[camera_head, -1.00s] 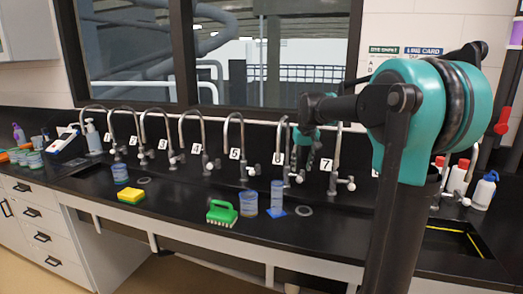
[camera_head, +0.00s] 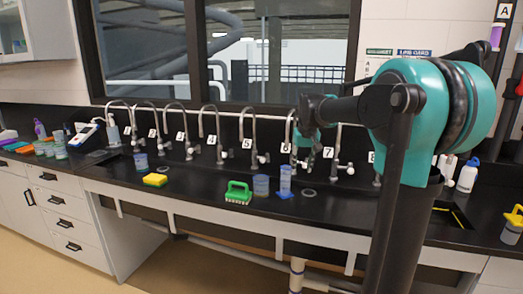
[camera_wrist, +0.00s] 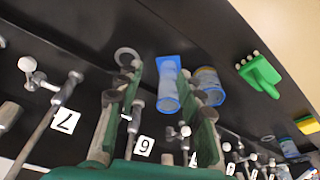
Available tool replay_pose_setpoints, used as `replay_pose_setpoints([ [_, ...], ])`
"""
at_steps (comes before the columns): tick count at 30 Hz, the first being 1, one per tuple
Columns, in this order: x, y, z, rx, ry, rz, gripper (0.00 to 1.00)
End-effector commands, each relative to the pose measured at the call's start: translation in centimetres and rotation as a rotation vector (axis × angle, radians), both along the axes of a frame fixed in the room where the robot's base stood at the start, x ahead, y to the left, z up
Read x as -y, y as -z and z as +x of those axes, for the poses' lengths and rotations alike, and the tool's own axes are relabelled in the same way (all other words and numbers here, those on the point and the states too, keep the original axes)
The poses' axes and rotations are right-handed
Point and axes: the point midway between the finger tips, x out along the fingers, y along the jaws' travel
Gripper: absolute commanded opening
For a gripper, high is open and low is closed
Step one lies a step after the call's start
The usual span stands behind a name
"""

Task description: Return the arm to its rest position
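My arm is teal and black and reaches across the head view from the right. My gripper (camera_head: 303,158) hangs from the wrist near taps 6 and 7, partly hidden by its own links. In the wrist view my gripper (camera_wrist: 163,82) shows two green fingers with dark pads, spread apart. No object is held between them. A clear blue cylinder on a square blue base (camera_head: 285,181) stands on the counter; in the wrist view this cylinder (camera_wrist: 168,85) appears beyond the gap between the fingers.
The black counter (camera_head: 215,197) carries a row of numbered taps, a green brush (camera_head: 238,193), a blue-tinted beaker (camera_head: 261,186) and a yellow sponge (camera_head: 155,180). A white bottle with a blue cap (camera_head: 467,175) and a yellow-topped container (camera_head: 513,226) stand at right. Floor shows at front left.

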Motion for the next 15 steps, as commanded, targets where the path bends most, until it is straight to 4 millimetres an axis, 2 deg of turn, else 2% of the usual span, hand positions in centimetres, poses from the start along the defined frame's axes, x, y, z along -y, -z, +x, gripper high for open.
replay_pose_setpoints([
  [8,0.7,2.7,-3.1,0.013,0.011,0.001,0.38],
  [11,1.1,4.1,-4.7,0.020,0.016,0.002,0.38],
  [15,1.6,6.8,-7.8,0.032,0.026,0.002,0.38],
])
